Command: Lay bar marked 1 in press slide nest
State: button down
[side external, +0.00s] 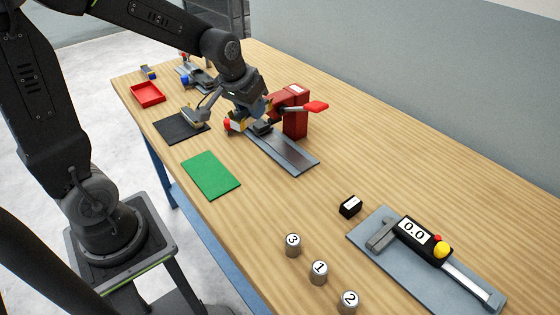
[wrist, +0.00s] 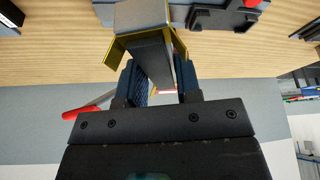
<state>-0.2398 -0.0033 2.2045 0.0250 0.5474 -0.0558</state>
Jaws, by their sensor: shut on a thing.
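My gripper (side external: 256,122) is low at the near end of the red press (side external: 296,122), over the upper end of its grey slide (side external: 290,152). In the wrist view my gripper (wrist: 160,80) has its two dark ribbed fingers shut on a grey bar (wrist: 155,62). A yellow-edged bracket-like piece (wrist: 115,50) stands around the bar's far end; I cannot tell whether they touch. No mark shows on the bar. The nest is hidden by my gripper in the side view, so I cannot tell whether the bar rests in it.
A black mat (side external: 170,127) with a small block, a red tray (side external: 147,94) and a green mat (side external: 211,174) lie left. Round pieces marked 3, 1 (side external: 318,272) and 2 stand near a gauge (side external: 413,232).

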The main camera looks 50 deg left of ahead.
jog(key=w+d+f+m+h, duration=0.1)
jog(key=d+m, duration=0.2)
jog(key=d, duration=0.3)
jog(key=x, duration=0.3)
jog(key=a+x, duration=0.1)
jog(key=x, duration=0.5)
jog(key=shift+w+a+r, duration=0.1)
jog(key=shift+w+a, duration=0.15)
jog(key=shift+w, duration=0.1)
jog(key=shift+d, duration=0.15)
jog(key=s+d+r+m+h, duration=0.1)
jog(key=d+r+m, duration=0.15)
jog(key=d, duration=0.65)
jog(key=r+n, duration=0.1)
jog(key=n, duration=0.1)
send_over(359, 185)
jog(key=s, duration=0.2)
jog(key=shift+y, duration=0.4)
jog(key=f, duration=0.9)
jog(key=shift+w+f, duration=0.1)
jog(key=shift+w, duration=0.2)
jog(key=shift+f, duration=0.15)
